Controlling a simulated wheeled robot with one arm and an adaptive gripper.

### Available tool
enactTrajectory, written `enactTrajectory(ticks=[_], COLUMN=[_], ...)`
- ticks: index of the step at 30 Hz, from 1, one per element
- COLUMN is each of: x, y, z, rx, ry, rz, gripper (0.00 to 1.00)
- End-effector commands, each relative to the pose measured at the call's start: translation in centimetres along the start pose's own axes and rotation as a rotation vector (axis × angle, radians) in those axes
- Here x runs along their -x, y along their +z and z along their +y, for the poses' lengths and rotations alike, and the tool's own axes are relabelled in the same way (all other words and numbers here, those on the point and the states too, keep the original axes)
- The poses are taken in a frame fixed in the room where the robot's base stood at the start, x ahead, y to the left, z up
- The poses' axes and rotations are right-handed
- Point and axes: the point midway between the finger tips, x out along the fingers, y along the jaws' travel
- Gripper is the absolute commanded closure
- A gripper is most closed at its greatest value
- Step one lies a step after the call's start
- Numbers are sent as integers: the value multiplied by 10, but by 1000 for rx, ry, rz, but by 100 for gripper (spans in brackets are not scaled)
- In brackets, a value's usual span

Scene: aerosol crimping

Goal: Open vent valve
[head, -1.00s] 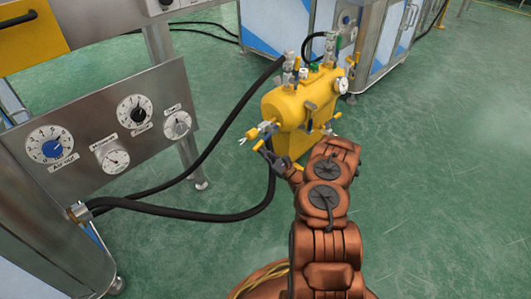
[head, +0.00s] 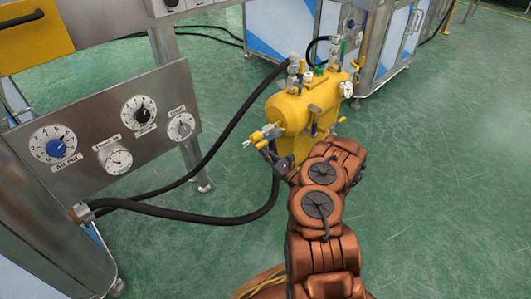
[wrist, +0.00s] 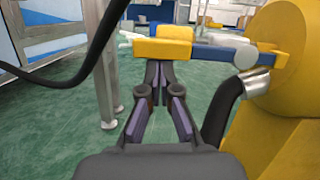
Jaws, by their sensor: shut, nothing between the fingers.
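The yellow tank (head: 300,118) stands on the floor ahead and fills the right of the wrist view (wrist: 290,60). At its left end is a valve with a yellow grip (wrist: 162,47) on a blue lever (wrist: 212,53). The lever lies roughly level in the wrist view. The same valve is small in the head view (head: 258,137). My gripper (wrist: 160,72) is shut and empty, its fingertips just below and close to the yellow grip. I cannot tell whether they touch it. In the head view my gripper (head: 268,152) is small beside the valve.
A black hose (head: 225,140) runs from the tank top to the left. Another hose (wrist: 222,108) leaves the tank's end fitting, right of my fingers. A metal panel with dials (head: 100,130) stands left. A metal post (wrist: 100,75) is left of my gripper. The green floor at right is clear.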

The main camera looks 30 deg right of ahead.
Motion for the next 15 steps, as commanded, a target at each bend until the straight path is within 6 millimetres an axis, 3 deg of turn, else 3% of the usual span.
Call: enactTrajectory(ticks=[8,15], x=[0,5], y=[-2,-23], z=[0,3], rx=[1,1], ry=[1,1], rz=[-2,-1], gripper=[100,100])
